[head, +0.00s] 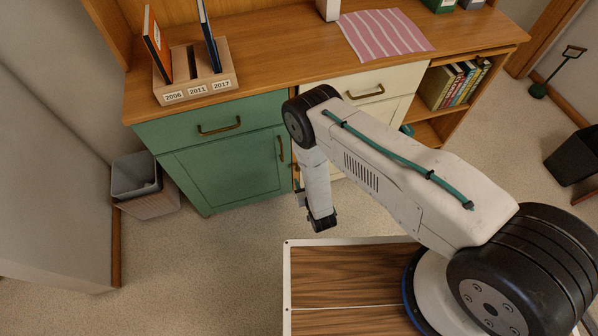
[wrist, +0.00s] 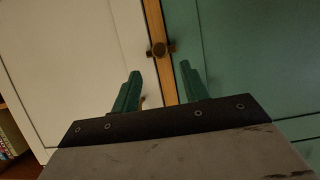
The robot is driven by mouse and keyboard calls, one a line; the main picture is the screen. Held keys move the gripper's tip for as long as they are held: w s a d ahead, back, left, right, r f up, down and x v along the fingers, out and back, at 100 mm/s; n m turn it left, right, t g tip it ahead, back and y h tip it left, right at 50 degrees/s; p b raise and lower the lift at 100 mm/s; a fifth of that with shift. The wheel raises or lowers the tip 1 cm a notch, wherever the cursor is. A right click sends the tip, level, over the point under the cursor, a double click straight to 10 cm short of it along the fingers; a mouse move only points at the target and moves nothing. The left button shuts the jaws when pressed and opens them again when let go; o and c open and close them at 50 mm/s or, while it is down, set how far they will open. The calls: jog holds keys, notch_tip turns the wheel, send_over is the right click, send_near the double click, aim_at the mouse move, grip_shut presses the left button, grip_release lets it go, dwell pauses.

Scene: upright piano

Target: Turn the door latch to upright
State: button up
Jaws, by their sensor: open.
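The door latch (wrist: 159,49) is a small dark brown turn-piece with a round middle knob. It sits on the wooden strip (wrist: 154,20) between the white door (wrist: 70,60) and the green door (wrist: 250,70). Its short bar lies across the strip, close to level in the wrist view, with its ends reaching toward both doors. My gripper (wrist: 160,72) is open and empty, its two green fingers apart, one on each side of the strip. The latch shows just beyond and between the fingertips, with no contact visible. In the head view my arm hides most of the latch area.
The green cabinet door (head: 228,170) has an upright brass handle (head: 281,148) near the strip. A grey bin (head: 140,185) stands at the cabinet's left. A bookshelf (head: 455,85) is at the right. Carpet (head: 240,250) in front of the green cabinet is clear.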

jog(key=x, duration=0.7)
jog(key=shift+w, duration=0.25)
jog(key=shift+f, duration=0.1)
jog(key=c, duration=0.9)
